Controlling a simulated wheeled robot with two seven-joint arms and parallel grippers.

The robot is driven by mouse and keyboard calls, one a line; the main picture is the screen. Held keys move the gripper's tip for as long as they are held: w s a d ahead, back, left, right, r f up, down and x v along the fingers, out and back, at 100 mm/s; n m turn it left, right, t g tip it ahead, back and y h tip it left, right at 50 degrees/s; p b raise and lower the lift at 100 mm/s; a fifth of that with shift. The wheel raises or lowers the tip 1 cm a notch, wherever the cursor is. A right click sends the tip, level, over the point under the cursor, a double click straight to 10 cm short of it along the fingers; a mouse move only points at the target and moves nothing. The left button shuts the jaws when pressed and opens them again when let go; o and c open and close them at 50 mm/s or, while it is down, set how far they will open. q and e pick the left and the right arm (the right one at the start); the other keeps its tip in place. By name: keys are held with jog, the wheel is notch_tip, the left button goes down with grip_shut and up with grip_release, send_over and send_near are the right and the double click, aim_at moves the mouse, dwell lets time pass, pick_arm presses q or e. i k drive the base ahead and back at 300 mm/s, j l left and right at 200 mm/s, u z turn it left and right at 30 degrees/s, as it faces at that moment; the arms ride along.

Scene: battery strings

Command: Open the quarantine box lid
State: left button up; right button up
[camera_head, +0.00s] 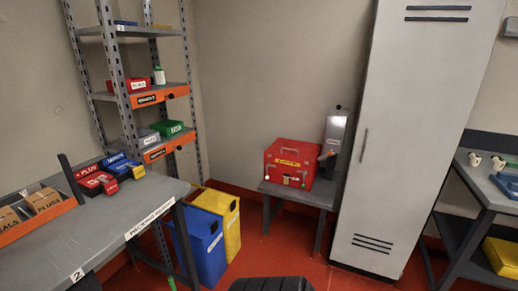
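A red box (290,163) with a yellow label stands on a small grey bench (322,194) against the back wall. It looks like the quarantine box, but the label is too small to read for certain. Its lid (292,147) appears closed, with a handle on the front side and a small latch-like part below the label. Neither of my grippers is in view.
A grey dispenser-like unit (335,135) stands right of the box, close to a tall grey locker (415,110). Blue (207,245) and yellow (228,219) bins stand left, by the packing bench (105,226) and shelf rack. Red floor (275,246) in front of the box is clear.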

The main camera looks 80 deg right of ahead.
aim_at(306, 153)
jog(key=z, duration=2.95)
jog(key=i+z, duration=0.35)
jog(key=z, duration=0.15)
jog(key=i+j+z, duration=0.25)
jog(key=z, duration=0.2)
jog(key=i, duration=0.05)
